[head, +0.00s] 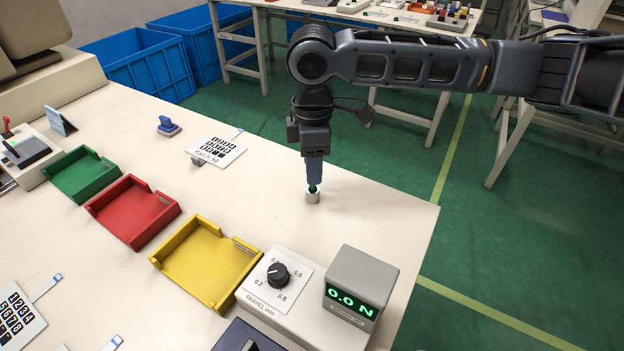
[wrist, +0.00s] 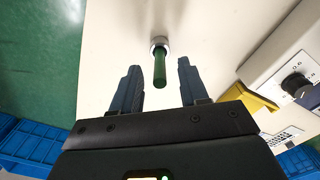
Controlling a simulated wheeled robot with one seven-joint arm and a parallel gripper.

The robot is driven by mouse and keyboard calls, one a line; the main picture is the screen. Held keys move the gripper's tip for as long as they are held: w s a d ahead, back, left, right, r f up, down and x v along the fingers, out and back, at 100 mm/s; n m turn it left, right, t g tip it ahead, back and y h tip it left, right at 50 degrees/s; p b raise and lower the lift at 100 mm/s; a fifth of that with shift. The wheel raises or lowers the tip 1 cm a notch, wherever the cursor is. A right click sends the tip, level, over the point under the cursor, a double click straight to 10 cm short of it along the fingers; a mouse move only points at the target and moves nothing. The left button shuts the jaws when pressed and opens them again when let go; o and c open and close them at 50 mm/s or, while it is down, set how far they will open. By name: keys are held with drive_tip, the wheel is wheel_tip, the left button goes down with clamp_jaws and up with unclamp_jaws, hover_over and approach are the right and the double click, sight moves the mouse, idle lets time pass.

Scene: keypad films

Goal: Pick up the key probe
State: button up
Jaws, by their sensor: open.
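The key probe is a green rod standing upright in a small pale round holder (head: 312,197) near the table's right edge. Only a bit of the green probe (head: 313,188) shows in the head view, right under my gripper (head: 314,181), which points straight down over it. In the wrist view the green probe (wrist: 160,72) rises from its holder (wrist: 159,42) and appears between my two open fingers, with a gap on each side. Neither finger is seen touching it.
Yellow (head: 205,262), red (head: 133,211) and green (head: 82,174) trays line the table to the left. A travel dial box (head: 293,303) and a force display reading 0.0 N (head: 358,288) stand in front. A keypad film (head: 217,150) lies behind left. Tabletop around the holder is clear.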

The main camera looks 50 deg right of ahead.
drive_tip(key=shift+f, duration=0.9)
clamp_jaws()
